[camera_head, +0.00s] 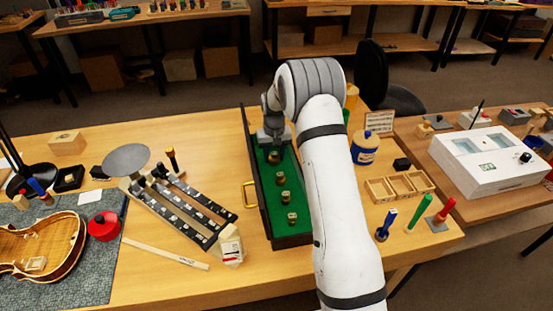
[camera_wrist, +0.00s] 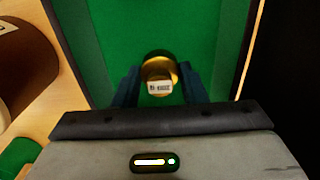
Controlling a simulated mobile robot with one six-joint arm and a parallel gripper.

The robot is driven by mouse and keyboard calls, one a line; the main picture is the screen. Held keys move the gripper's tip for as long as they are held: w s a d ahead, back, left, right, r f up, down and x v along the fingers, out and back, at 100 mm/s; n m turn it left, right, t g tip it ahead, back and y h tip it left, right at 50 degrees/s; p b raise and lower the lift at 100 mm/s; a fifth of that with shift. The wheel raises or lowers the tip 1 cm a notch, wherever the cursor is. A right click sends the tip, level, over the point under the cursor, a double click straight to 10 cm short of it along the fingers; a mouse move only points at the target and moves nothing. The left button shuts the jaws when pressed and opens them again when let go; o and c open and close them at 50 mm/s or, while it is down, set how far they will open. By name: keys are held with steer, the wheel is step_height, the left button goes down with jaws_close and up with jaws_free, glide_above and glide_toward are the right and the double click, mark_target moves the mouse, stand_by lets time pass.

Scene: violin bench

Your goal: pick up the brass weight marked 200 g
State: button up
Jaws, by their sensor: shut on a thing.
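My gripper (camera_head: 272,143) reaches down into the far end of a dark case lined with green (camera_head: 266,203). In the wrist view my gripper (camera_wrist: 159,80) has its two dark fingers on either side of a brass weight (camera_wrist: 161,66) and is shut on it. This weight has a small pale label, too blurred to read. It also shows in the head view (camera_head: 274,157) just under the fingers. I cannot tell whether it is lifted off the green lining. Three smaller brass weights (camera_head: 280,177) stand in a row nearer the front, their marks too small to read.
The case's brass handle (camera_head: 249,194) sticks out on its left. A black rack with a round grey disc (camera_head: 126,158) is to the left. My arm hides part of the case's right side. A blue jar (camera_head: 365,149) and small wooden compartments (camera_head: 399,186) stand to the right.

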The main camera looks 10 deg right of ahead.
steer(key=c, duration=0.4)
steer(key=shift+c, duration=0.3)
steer(key=shift+r, duration=0.1)
